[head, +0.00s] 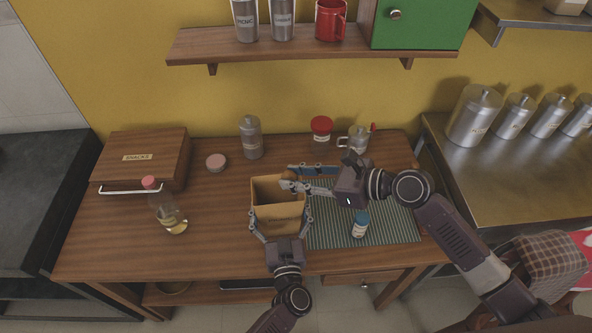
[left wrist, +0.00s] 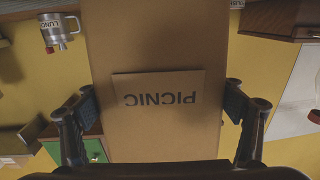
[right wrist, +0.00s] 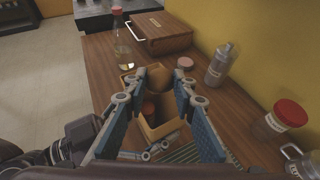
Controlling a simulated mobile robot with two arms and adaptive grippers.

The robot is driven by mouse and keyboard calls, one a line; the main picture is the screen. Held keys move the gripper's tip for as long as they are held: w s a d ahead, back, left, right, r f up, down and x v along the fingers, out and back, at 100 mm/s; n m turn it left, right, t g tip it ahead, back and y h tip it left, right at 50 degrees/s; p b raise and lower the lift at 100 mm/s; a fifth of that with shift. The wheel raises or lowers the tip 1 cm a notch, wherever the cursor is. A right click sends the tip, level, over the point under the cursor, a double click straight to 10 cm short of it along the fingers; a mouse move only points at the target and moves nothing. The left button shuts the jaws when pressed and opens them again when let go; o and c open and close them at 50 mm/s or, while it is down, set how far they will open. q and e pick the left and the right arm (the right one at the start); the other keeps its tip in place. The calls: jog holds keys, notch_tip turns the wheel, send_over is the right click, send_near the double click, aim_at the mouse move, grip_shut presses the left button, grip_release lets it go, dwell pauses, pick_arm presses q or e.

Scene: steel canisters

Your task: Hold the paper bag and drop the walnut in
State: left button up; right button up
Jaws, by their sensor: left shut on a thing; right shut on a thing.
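The open tan paper bag (head: 280,212) stands upright on the wooden table. My left gripper (head: 280,222) has one finger on each side of it and is shut on it. In the left wrist view the bag (left wrist: 165,50) fills the middle, its PICNIC label upside down between the fingers (left wrist: 160,105). My right gripper (head: 288,186) reaches in from the right, fingertips over the bag's mouth. In the right wrist view a small brown round thing, seemingly the walnut (right wrist: 149,106), shows between the fingers (right wrist: 155,98), above the bag (right wrist: 165,129). In the head view I cannot make out the walnut.
A green striped mat (head: 395,227) with a small blue-capped jar (head: 360,228) lies right of the bag. A bottle (head: 168,212), a snacks box (head: 140,158), a round tin (head: 216,162), a grey bottle (head: 251,138), a red-lidded jar (head: 321,128) and a mug (head: 356,140) stand around.

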jog(key=shift+f, duration=1.15)
jog(key=o, duration=0.9)
jog(key=shift+c, duration=0.2)
jog(key=v, duration=1.2)
jog(key=shift+f, duration=0.1)
